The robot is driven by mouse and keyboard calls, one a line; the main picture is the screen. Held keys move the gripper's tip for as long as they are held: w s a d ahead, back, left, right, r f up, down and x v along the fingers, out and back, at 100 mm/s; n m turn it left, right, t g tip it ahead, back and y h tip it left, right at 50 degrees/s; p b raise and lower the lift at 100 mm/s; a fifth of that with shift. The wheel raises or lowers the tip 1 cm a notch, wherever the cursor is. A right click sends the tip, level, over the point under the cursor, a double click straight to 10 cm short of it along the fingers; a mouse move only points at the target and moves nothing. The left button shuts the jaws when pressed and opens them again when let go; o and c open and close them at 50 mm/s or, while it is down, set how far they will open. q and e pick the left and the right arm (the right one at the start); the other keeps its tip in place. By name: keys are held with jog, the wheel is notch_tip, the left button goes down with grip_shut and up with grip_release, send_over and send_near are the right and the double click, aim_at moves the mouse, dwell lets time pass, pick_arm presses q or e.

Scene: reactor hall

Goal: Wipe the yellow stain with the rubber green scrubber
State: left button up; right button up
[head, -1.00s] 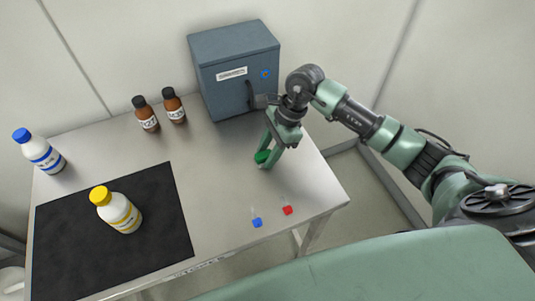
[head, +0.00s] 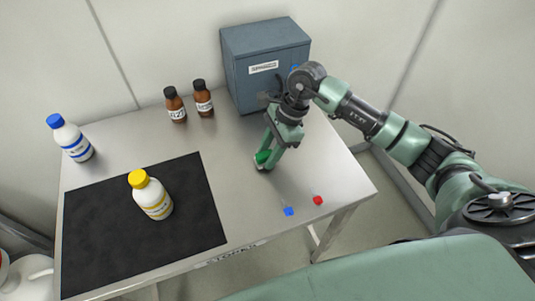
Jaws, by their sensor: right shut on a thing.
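My right gripper (head: 266,162) is shut on the green scrubber (head: 263,157), low over the steel table (head: 232,138) in front of the grey box. I cannot tell whether the scrubber touches the table top. The fingers hide part of it. I see no yellow stain on the bare table or the mat; it may be hidden by the gripper or a bottle. My left gripper is not in view.
A white bottle with a yellow cap (head: 152,196) stands on the black mat (head: 110,245). A blue-capped bottle (head: 71,139), two brown bottles (head: 175,106) (head: 204,99) and a grey cabinet (head: 262,75) stand behind. Blue (head: 289,211) and red (head: 318,200) pieces are at the front edge.

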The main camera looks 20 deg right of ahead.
notch_tip(320, 180, up, 2)
jog(key=shift+d+r, duration=0.1)
jog(key=shift+p+v, duration=0.7)
jog(key=shift+v, duration=0.4)
jog(key=shift+a+r+p, duration=0.2)
jog(key=shift+r+p, duration=0.45)
jog(key=shift+r, duration=0.95)
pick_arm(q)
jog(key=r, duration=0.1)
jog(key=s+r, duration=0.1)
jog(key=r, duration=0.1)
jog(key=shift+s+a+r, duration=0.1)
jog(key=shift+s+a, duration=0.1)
pick_arm(e)
jog(key=shift+r, duration=0.1)
